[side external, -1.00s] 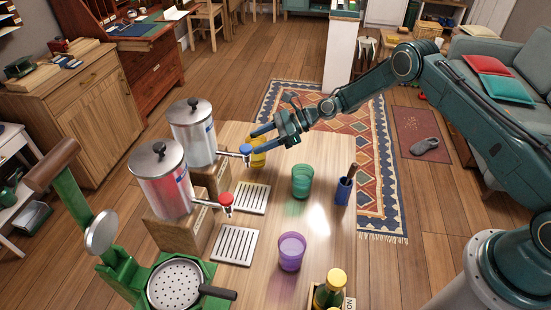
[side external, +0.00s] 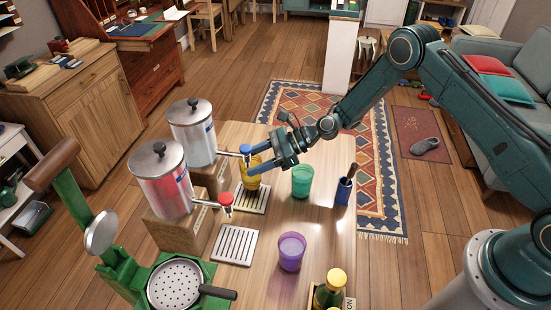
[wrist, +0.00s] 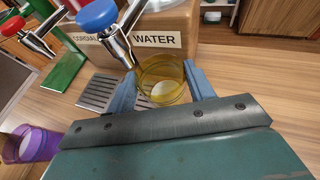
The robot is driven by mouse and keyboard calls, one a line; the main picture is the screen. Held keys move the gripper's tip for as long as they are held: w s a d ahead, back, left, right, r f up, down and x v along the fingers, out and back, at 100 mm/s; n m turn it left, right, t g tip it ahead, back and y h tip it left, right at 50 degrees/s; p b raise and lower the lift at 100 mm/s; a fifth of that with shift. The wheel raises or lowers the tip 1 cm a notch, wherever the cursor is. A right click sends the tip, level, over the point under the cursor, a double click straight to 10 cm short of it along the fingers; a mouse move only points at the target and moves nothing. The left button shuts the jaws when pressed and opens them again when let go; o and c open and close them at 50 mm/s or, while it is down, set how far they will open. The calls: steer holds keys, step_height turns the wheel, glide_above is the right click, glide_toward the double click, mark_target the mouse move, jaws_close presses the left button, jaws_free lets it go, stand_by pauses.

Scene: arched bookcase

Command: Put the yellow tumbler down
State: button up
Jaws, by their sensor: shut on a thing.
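The yellow tumbler (side external: 252,178) is upright beside the blue tap (side external: 246,150), at the back of the drip tray (side external: 258,203). My gripper (side external: 262,164) is shut on it, one blue finger on each side. In the wrist view the tumbler (wrist: 163,82) is see-through, with its open rim up, just right of the blue tap (wrist: 98,15) of the dispenser marked WATER. I cannot tell whether its base touches the tray.
A purple tumbler (side external: 291,251) stands nearer. The red-tapped dispenser (side external: 162,180) and its empty tray (side external: 235,245) are at left. Bare table lies between the trays and tumblers.

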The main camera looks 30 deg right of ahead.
steer(key=shift+s+a+f, duration=0.4)
steer(key=shift+s+a, duration=0.15)
steer(key=shift+s, duration=0.05)
steer(key=shift+s+a+f, duration=0.35)
steer(key=shift+s+a, duration=0.15)
steer(key=shift+s, duration=0.1)
steer(key=shift+f, duration=0.2)
steer(key=shift+f, duration=0.2)
